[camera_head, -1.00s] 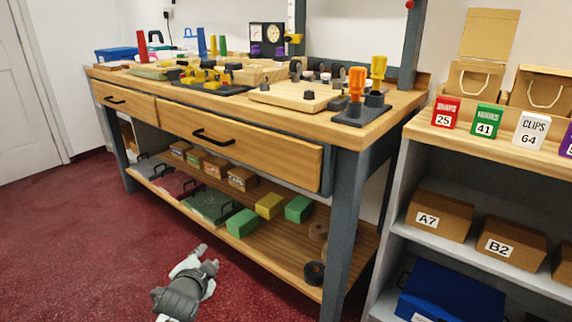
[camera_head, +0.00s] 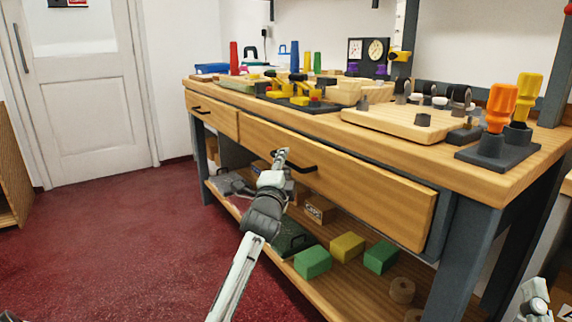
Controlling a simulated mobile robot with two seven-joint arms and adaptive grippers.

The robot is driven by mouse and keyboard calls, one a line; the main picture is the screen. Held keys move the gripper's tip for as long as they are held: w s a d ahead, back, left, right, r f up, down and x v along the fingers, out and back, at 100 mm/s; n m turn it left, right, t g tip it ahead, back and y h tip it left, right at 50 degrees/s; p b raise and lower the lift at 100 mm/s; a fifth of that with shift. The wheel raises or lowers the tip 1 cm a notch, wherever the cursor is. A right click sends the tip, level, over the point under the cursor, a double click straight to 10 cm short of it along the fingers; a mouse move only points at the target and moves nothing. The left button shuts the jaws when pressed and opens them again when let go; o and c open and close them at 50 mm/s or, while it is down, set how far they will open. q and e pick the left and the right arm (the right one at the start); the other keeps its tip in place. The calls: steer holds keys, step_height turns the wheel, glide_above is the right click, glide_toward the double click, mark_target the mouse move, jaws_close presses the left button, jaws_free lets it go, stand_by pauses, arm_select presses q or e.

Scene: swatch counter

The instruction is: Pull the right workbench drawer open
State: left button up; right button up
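The workbench's right drawer (camera_head: 365,189) has a wide wooden front and appears shut. Its dark bar handle (camera_head: 304,167) is near the left part of that front. My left gripper (camera_head: 281,156) is at the left end of the handle, reaching up from below and covering part of it. I cannot tell whether it touches the handle or whether its fingers are open or shut. My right gripper (camera_head: 535,297) shows only in part at the bottom right corner, away from the drawer; its fingers are unclear.
The left drawer (camera_head: 212,115) appears shut. The bench top (camera_head: 490,180) holds orange and yellow tools, a wooden board and clamps. The lower shelf (camera_head: 335,282) holds green and yellow blocks and boxes below the drawer. Red floor is clear in front and left.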

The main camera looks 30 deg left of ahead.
arm_select(q)
steer(key=shift+w+a, duration=0.15)
steer(key=shift+w, duration=0.2)
jaws_close()
